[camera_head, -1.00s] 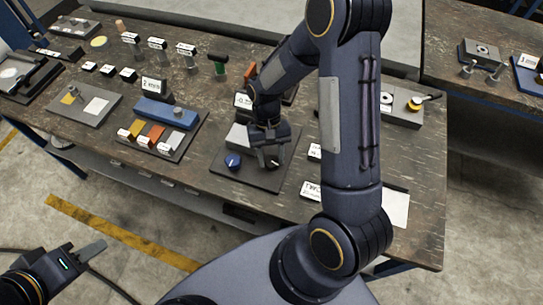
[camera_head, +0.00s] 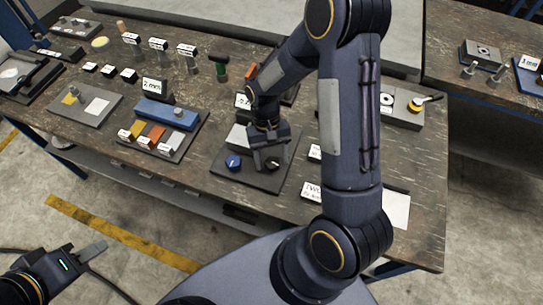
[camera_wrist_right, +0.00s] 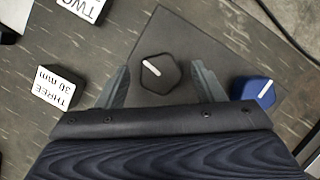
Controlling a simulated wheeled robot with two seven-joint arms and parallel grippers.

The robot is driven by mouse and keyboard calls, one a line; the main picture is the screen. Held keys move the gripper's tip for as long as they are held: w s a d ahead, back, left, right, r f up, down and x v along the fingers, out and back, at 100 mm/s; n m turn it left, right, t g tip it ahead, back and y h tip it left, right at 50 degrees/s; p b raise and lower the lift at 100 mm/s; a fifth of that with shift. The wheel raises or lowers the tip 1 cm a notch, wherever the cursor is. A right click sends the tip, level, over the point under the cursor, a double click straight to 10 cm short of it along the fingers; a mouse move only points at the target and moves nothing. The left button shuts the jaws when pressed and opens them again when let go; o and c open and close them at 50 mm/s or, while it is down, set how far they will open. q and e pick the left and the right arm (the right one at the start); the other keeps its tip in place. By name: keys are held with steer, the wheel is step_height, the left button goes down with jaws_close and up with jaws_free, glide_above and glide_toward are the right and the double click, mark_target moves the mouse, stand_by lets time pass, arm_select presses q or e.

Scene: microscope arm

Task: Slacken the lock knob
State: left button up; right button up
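A black faceted knob (camera_head: 272,163) with a white line stands on a dark plate (camera_head: 249,179) at the table's front edge. It also shows in the right wrist view (camera_wrist_right: 158,73). A blue knob (camera_head: 233,163) with a white mark is beside it and also shows in the right wrist view (camera_wrist_right: 254,92). No label tells which is the lock knob. My right gripper (camera_head: 270,163) is over the black knob. In the right wrist view its fingers (camera_wrist_right: 162,82) are apart, one each side of the knob with gaps. My left gripper (camera_head: 92,249) is away from the table, seen side-on.
Label blocks (camera_wrist_right: 54,88) stand beside the plate. A blue block on a plate (camera_head: 166,114) with coloured pieces is to the left. A white sheet (camera_head: 396,209) lies at the right. My right forearm hides part of the table.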

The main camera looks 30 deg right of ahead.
steer(key=v, duration=0.7)
steer(key=shift+w+r+b, duration=0.2)
steer(key=shift+r+b, duration=0.15)
steer(key=shift+b, duration=0.05)
step_height(320, 180, up, 10)
steer(key=t+y, duration=0.2)
steer(key=t, duration=0.2)
glide_above(280, 175)
steer(key=s+a+r+n+t, duration=0.1)
steer(key=s+a+r+t, duration=0.1)
steer(key=s+t, duration=0.3)
steer(key=s+r, duration=0.1)
steer(key=s, duration=0.3)
steer(key=shift+t+y, duration=0.3)
steer(key=shift+t, duration=0.1)
